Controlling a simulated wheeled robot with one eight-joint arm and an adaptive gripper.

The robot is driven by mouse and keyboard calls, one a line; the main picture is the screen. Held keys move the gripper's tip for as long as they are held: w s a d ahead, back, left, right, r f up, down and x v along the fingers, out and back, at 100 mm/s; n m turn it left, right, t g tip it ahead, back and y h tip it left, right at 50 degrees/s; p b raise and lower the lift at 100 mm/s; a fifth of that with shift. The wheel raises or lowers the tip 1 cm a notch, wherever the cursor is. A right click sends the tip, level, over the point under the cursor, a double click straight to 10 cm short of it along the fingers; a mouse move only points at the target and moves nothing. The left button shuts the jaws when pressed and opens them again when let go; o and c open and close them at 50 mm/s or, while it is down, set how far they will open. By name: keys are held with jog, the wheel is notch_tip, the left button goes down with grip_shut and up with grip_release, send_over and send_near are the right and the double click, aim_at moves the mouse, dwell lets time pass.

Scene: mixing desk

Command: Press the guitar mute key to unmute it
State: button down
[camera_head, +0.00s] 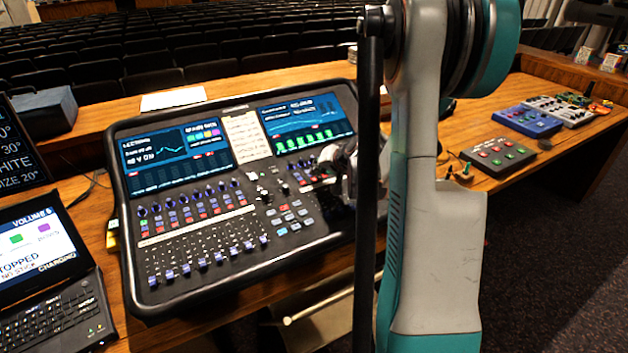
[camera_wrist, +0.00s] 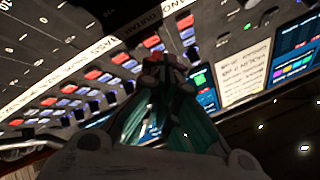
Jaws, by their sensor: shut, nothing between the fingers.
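The mixing desk (camera_head: 200,258) lies on the wooden table, with rows of red and blue keys above its faders. In the wrist view, a dark label (camera_wrist: 147,22), small and tilted, seems to read "GUITAR". A red key (camera_wrist: 151,42) shows beside that label; I cannot tell for sure that it is the guitar mute key. My gripper (camera_wrist: 166,63) is shut and empty, its fingertips over the key rows close to that red key; contact cannot be told. In the head view my gripper (camera_head: 328,160) is over the desk's right half, partly hidden by my arm.
The desk's screens (camera_head: 305,120) and a paper sheet (camera_head: 246,138) lie along its back. A laptop (camera_head: 45,265) stands at the left. Small boxes with coloured buttons (camera_head: 498,157) sit at the right. Rows of seats lie beyond the table.

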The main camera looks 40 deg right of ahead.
aim_at(318, 182)
dwell(0.7)
jog(key=shift+f+b, duration=0.45)
jog(key=shift+f, duration=0.25)
dwell(0.4)
jog(key=shift+r, duration=0.75)
jog(key=r+p, duration=0.2)
jog(key=r, duration=0.1)
jog(key=r+p, duration=0.1)
jog(key=r, duration=0.1)
jog(key=shift+s+a+p, duration=0.1)
jog(key=shift+s+p, duration=0.2)
jog(key=shift+p, duration=0.05)
dwell(0.9)
